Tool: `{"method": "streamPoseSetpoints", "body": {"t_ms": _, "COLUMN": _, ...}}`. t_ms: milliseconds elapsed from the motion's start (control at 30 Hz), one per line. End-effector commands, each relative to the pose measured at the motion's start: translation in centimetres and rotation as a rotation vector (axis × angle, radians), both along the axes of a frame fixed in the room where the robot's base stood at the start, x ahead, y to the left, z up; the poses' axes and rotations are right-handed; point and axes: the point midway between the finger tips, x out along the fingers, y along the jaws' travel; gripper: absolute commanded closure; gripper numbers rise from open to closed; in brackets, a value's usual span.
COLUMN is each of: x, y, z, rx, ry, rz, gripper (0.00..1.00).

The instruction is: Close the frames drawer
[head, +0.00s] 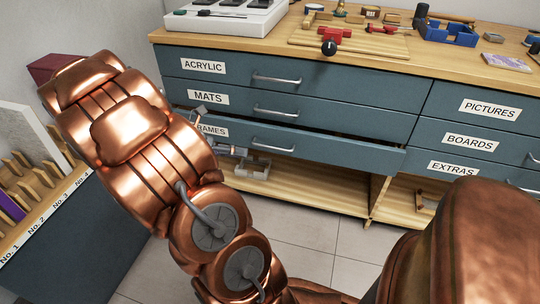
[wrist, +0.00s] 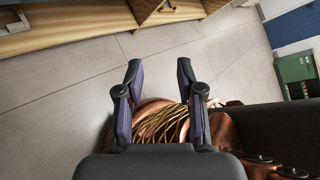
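The frames drawer (head: 330,148) is the lowest blue-grey drawer in the left column of the cabinet, in the head view. It stands partly open, its front jutting out past the drawers above, with a dark gap along its top edge. Its bar handle (head: 273,144) is visible; its label is partly hidden by my copper arm. In the wrist view my gripper (wrist: 160,78) is open, its two dark fingers apart and nothing held. Floor and copper parts of my own body show beyond them; the drawer front is not identifiable there.
The acrylic drawer (head: 225,68) and mats drawer (head: 330,114) above look shut. The wooden worktop (head: 275,45) holds tools and a blue tray (head: 449,34). A low open shelf (head: 300,184) lies below the drawer. A slotted rack (head: 40,190) stands left; tiled floor (head: 300,232) is clear.

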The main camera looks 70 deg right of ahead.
Motion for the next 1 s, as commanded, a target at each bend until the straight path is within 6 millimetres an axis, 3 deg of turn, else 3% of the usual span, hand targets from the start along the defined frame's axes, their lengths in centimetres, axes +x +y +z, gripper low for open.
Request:
{"method": "streamPoseSetpoints", "body": {"t_ms": 33, "x": 0.2, "y": -1.6, "z": -2.1, "rx": 0.028, "ry": 0.078, "rz": 0.038, "gripper": 0.63}}
{"method": "streamPoseSetpoints", "body": {"t_ms": 300, "x": 1.9, "y": -9.4, "z": -8.2, "rx": 0.206, "ry": 0.486, "rz": 0.257, "gripper": 0.63}}
{"method": "streamPoseSetpoints", "body": {"t_ms": 500, "x": 3.0, "y": -13.6, "z": -12.4, "rx": 0.332, "ry": 0.733, "rz": 0.374, "gripper": 0.63}}
{"method": "streamPoseSetpoints", "body": {"t_ms": 767, "x": 3.4, "y": -15.8, "z": -14.6, "rx": 0.407, "ry": 0.871, "rz": 0.434, "gripper": 0.63}}
{"method": "streamPoseSetpoints", "body": {"t_ms": 1000, "x": 1.8, "y": -17.8, "z": -15.1, "rx": 0.409, "ry": 0.875, "rz": 0.435, "gripper": 0.63}}
